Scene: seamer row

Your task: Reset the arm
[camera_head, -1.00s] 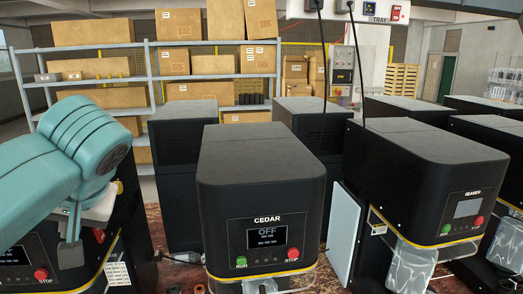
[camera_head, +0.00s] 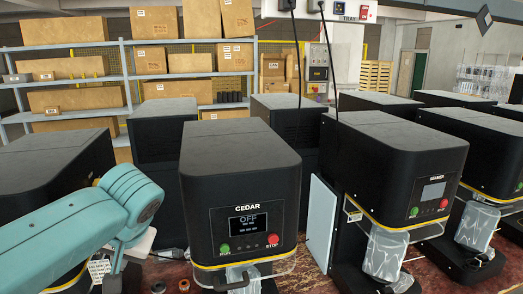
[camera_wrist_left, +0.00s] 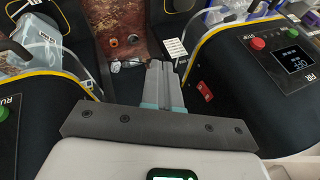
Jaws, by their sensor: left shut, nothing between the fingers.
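My left arm (camera_head: 85,235) is teal and comes in from the lower left of the head view, low beside the CEDAR machine. My left gripper (camera_wrist_left: 160,70) shows in the wrist view with its grey fingers together and nothing between them. The fingers point over a gap between two black machines, above a reddish-brown worn surface (camera_wrist_left: 125,25). In the head view the gripper is mostly out of sight at the bottom edge. The CEDAR machine (camera_head: 240,165) stands at the centre, its screen reading OFF, with a green RUN and a red STOP button. My right gripper is not in view.
A second black seamer (camera_head: 395,160) stands to the right, with clear plastic hanging under its front. Another black machine (camera_head: 60,160) is behind my left arm. A red switch (camera_wrist_left: 205,91) and a machine screen (camera_wrist_left: 293,57) are close right of my left fingers. Shelves with boxes (camera_head: 80,67) stand behind.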

